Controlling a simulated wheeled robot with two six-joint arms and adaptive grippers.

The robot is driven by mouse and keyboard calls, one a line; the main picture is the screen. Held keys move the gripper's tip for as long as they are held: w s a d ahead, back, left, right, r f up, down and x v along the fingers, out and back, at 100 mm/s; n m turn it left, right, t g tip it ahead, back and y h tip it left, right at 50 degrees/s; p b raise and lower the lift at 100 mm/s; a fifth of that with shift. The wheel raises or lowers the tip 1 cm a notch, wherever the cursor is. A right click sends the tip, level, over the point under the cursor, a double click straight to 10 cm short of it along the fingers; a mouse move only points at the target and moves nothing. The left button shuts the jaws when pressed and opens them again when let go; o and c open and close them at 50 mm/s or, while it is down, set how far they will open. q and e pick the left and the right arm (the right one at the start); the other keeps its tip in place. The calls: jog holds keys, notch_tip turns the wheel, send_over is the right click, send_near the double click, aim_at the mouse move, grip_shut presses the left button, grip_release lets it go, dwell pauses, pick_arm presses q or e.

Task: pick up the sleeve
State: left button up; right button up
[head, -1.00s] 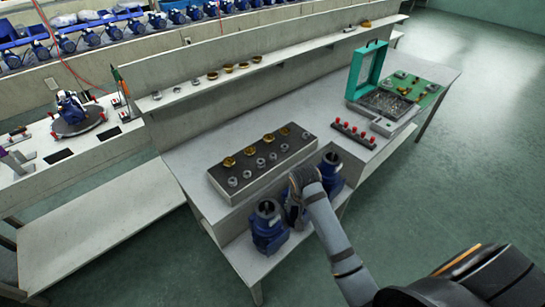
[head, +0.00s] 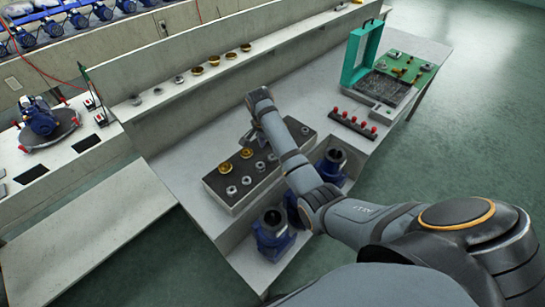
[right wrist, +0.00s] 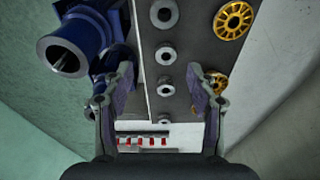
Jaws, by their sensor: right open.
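Several small silver ring-shaped sleeves (head: 231,190) sit in a row on a dark-topped block, beside a row of gold wheels (head: 225,168). In the right wrist view, the sleeves (right wrist: 165,53) run down the middle and the gold wheels (right wrist: 233,20) stand to the right. My right gripper (head: 247,138) is over the far side of the block in the head view. In the right wrist view its open, empty fingers (right wrist: 160,85) frame a sleeve, apart from it. My right arm hides part of the block. My left gripper is not in view.
Blue pump housings (head: 272,236) stand on a lower shelf in front of the block. Red-topped pegs (head: 352,122) and a green-framed fixture (head: 362,55) are to the right. A raised ledge (head: 180,88) with small parts runs behind. The bench left of the block is clear.

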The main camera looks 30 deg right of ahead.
aim_at(271, 154)
jog(key=shift+w+f, duration=0.7)
jog(key=shift+f, duration=0.25)
jog(key=shift+d+f+p, duration=0.45)
jog(key=shift+f+p, duration=0.05)
jog(key=shift+f, duration=0.1)
jog(key=f, duration=0.2)
jog(key=shift+d+f, duration=0.3)
jog(key=shift+d, duration=0.05)
jog(key=shift+w+f, duration=0.1)
jog(key=shift+f, duration=0.45)
jog(key=c, duration=0.8)
jog(key=shift+c, duration=1)
grip_shut()
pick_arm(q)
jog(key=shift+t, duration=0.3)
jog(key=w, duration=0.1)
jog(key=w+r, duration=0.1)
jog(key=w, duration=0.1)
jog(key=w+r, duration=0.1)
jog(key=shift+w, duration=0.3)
